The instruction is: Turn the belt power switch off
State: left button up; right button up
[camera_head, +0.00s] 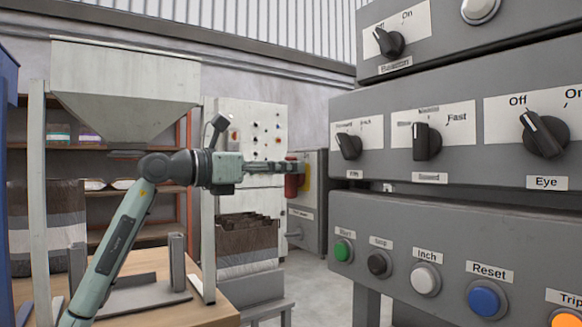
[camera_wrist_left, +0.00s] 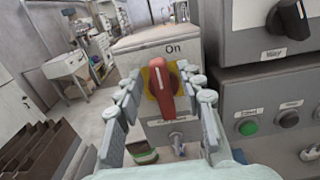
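The belt power switch is a red handle (camera_wrist_left: 161,80) on a yellow plate (camera_head: 306,178) on the front of a grey box (camera_head: 309,215). In the left wrist view the handle stands nearly upright, its upper end near the word "On". The label under it is too small to read surely. My left gripper (camera_wrist_left: 164,88) is open, with its fingers on either side of the handle and gaps showing between. In the head view the left gripper (camera_head: 287,166) reaches the switch from the left and partly covers it. My right gripper is in neither view.
A large control panel (camera_head: 455,215) with knobs and coloured buttons fills the right side. A hopper (camera_head: 125,80) stands at left above a wooden table (camera_head: 205,312). A brown slotted container (camera_head: 246,240) sits below my left forearm. A metal toggle (camera_wrist_left: 178,143) sits below the switch.

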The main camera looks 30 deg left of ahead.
pick_arm(q)
jog(key=shift+s, duration=0.1)
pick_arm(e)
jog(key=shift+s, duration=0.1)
pick_arm(q)
grip_shut()
dwell(0.3)
jog(key=n, duration=0.6)
jog(key=a+f+n, duration=0.1)
jog(key=n, duration=0.5)
jog(key=a+f+n, duration=0.1)
jog(key=n, duration=0.5)
jog(key=shift+w+p, duration=0.4)
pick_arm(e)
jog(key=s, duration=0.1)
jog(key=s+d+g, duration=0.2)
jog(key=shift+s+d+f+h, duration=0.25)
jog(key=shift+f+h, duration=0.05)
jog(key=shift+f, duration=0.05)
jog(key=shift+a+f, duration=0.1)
